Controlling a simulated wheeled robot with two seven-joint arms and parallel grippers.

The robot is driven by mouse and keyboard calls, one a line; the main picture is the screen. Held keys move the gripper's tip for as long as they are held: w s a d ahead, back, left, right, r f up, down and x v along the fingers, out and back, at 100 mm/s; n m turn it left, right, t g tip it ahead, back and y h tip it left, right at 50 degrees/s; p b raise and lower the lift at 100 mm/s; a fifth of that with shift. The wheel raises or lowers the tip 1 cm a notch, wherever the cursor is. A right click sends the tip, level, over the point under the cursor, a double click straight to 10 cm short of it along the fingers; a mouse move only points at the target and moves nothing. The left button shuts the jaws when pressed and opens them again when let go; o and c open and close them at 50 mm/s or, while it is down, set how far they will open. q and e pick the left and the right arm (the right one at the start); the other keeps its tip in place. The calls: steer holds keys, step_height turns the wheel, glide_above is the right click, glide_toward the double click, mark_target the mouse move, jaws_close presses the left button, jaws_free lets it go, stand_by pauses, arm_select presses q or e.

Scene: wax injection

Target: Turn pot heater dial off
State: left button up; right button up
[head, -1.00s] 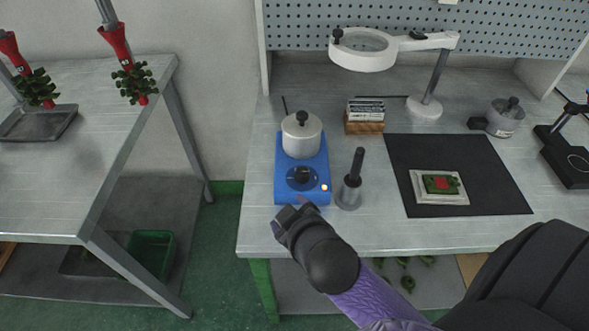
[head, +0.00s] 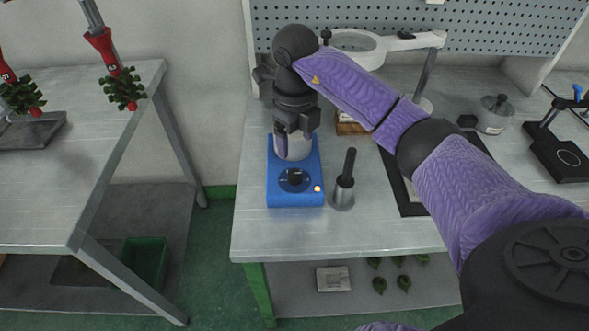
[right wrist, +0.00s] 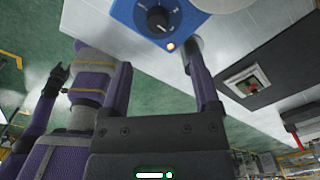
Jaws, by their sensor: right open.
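The blue pot heater (head: 273,195) stands at the left end of the workbench. Its black dial (head: 294,179) is on the top face near the front, with an orange light (head: 318,188) beside it. The silver pot (head: 303,150) sits on the heater, mostly hidden behind my right gripper. My right gripper (head: 294,140) points down in front of the pot, behind and above the dial, apart from the dial. In the right wrist view the open, empty fingers (right wrist: 156,66) frame a gap, with the dial (right wrist: 160,18) beyond them. A dark hand, seemingly my left gripper (right wrist: 57,78), shows small at the left.
A dark-handled tool in a metal holder (head: 342,192) stands close to the heater's right. A magnifier lamp (head: 352,46) is behind, and a black mat (head: 412,203) lies right, partly under my arm. A metal pot (head: 494,115) stands farther right. The bench front is clear.

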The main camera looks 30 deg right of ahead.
mark_target(295, 173)
step_height(295, 173, down, 8)
steer(key=shift+a+b, duration=0.1)
steer(key=shift+b, duration=1.05)
steer(key=shift+f, duration=0.4)
arm_select(q)
steer(key=s+f, duration=0.1)
steer(key=s+a+f, duration=0.1)
steer(key=shift+s+a+f+g, duration=0.15)
steer(key=shift+a+f+g, duration=0.15)
arm_select(e)
steer(key=shift+c, duration=0.8)
arm_select(q)
steer(key=shift+w, duration=0.35)
arm_select(e)
jaws_close()
